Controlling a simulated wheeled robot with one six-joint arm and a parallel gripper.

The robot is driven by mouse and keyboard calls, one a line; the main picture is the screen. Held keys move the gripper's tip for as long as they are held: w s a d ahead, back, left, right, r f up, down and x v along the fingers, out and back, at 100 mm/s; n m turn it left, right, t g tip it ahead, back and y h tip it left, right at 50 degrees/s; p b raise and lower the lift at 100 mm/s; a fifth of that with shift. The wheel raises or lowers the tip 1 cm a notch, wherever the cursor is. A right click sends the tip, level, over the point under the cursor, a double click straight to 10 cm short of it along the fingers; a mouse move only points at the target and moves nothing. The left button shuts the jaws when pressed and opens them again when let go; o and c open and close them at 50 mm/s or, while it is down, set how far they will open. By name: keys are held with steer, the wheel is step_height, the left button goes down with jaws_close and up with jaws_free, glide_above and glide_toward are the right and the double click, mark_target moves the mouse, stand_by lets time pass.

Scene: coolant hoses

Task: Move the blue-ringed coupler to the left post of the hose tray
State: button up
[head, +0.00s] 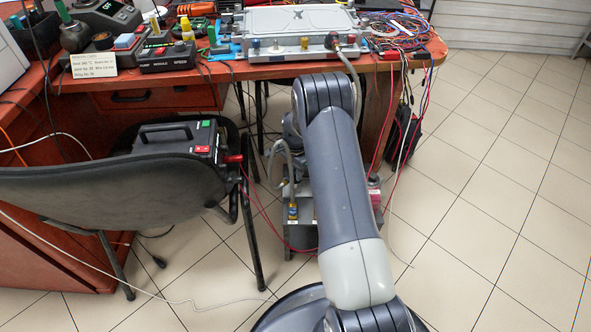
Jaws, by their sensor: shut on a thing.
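A coupler with a blue ring and a brass-coloured body (292,210) stands upright at the left side of the grey hose tray (300,241), low in front of the bench. A grey hose (271,155) rises from it and loops up towards my wrist. Whether it is fully seated on the left post is too small to tell. My arm crosses the middle of the picture and covers much of the tray. My wrist shows partly left of the arm; my gripper's jaws are hidden behind it.
A grey chair (100,190) with a black-and-red box (180,138) stands left of the tray. Red wires (268,215) run from the box towards the tray. A metal case with ports (290,62) lies on the cluttered bench. Tiled floor on the right is clear.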

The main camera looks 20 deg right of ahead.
mark_target(295, 184)
steer(key=shift+f+b, duration=0.3)
steer(key=shift+f, duration=0.45)
steer(key=shift+f, duration=0.3)
stand_by(0.4)
steer(key=shift+f+b, duration=0.4)
steer(key=shift+b, duration=0.15)
steer(key=shift+f+b, duration=0.85)
stand_by(2.7)
steer(key=o, duration=1.3)
steer(key=shift+r+p, duration=2.05)
steer(key=shift+r, duration=1.45)
